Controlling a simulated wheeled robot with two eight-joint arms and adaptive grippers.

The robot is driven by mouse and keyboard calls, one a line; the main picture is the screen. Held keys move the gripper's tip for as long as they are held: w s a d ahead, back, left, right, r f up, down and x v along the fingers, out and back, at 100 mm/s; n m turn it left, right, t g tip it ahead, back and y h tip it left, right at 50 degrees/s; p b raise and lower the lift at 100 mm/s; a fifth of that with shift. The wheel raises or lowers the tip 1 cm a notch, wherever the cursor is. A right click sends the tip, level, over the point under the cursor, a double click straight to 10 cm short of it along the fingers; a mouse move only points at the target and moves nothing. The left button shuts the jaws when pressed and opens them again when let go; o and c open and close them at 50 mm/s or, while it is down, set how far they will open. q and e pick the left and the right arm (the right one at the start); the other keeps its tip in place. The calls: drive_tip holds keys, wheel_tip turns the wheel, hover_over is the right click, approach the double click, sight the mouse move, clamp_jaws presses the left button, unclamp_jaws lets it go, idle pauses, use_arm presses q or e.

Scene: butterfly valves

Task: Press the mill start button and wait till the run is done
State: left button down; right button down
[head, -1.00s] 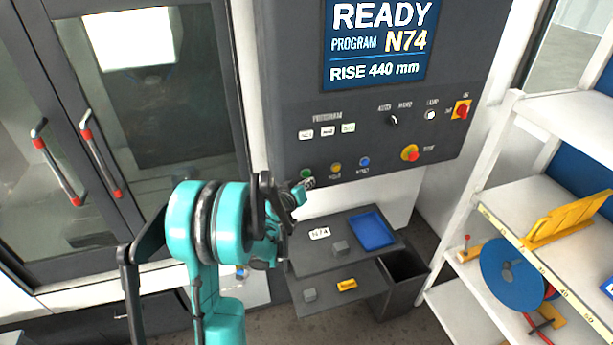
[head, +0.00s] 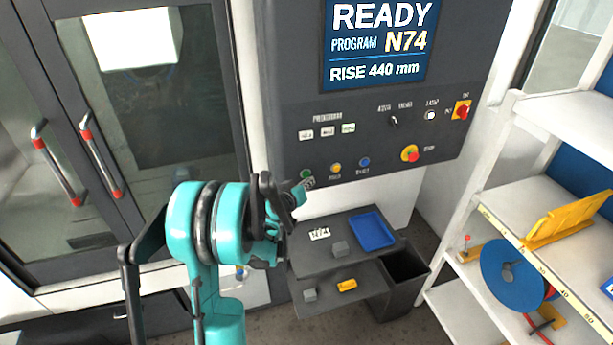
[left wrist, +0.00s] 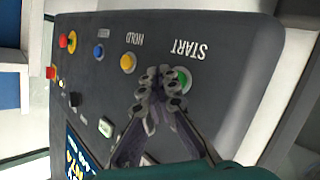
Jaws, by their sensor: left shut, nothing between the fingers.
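The mill's control panel (head: 400,165) is dark grey, and its screen (head: 377,42) reads READY, PROGRAM N74, RISE 440 mm. The green start button (head: 306,174) is at the panel's lower left; in the left wrist view the green button (left wrist: 182,80) sits beside the word START. My left gripper (head: 308,184) is shut and empty, with its fingertips right at the green button in the head view. In the left wrist view the fingertips (left wrist: 157,82) overlap the button's edge. I cannot tell whether they touch it. My right gripper is not in view.
A yellow hold button (head: 336,168), a blue button (head: 365,162) and a red stop knob (head: 410,153) sit to the right along the panel. Below is a shelf with a blue tray (head: 372,231). Closed glass doors (head: 150,150) stand left; a white rack (head: 520,200) stands right.

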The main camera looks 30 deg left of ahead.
use_arm(q)
drive_tip(key=shift+w, duration=0.1)
idle(0.4)
drive_tip(key=shift+w+a, duration=0.2)
drive_tip(key=shift+a, duration=0.15)
